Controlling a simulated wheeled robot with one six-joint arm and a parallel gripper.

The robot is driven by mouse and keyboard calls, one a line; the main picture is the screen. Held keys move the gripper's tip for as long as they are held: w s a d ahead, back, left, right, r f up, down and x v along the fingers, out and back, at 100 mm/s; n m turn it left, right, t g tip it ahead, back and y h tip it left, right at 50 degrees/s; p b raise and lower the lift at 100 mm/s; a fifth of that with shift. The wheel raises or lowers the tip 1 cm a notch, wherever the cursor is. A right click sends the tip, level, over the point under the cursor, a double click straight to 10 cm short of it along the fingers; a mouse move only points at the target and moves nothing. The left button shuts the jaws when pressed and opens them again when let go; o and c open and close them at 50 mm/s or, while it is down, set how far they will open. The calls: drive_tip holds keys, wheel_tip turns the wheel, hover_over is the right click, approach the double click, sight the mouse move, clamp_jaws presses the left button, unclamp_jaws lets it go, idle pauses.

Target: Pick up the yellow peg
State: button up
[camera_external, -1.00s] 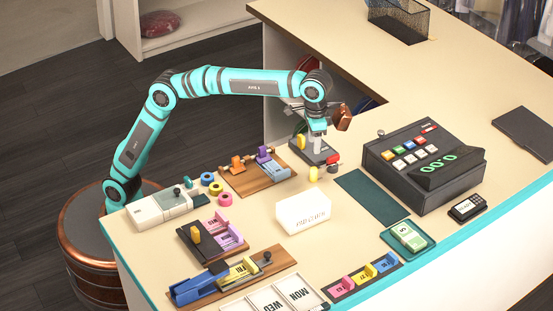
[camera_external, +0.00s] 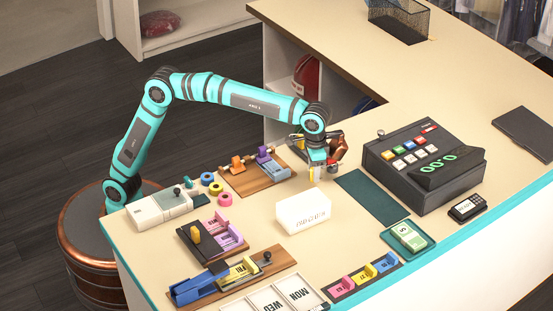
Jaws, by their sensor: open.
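A small yellow peg (camera_external: 312,173) shows at the low end of my gripper (camera_external: 318,172), on the counter behind the white block. My gripper points straight down and is open, with its fingers down around or right beside the peg. I cannot tell whether they touch it. The gripper body hides most of what is under it. Another yellow piece (camera_external: 195,231) stands upright on the dark board with pink and purple parts, well to the left of my gripper.
A white lettered block (camera_external: 303,212) stands just in front of my gripper. A brown board (camera_external: 262,181) with orange, purple and blue parts lies to its left. A dark green mat (camera_external: 372,197) and a black cash register (camera_external: 425,165) are to the right. The mat is bare.

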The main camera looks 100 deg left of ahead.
drive_tip(key=shift+f, duration=0.6)
drive_tip(key=c, duration=1.1)
drive_tip(key=shift+o, duration=0.2)
drive_tip(key=shift+r, duration=0.1)
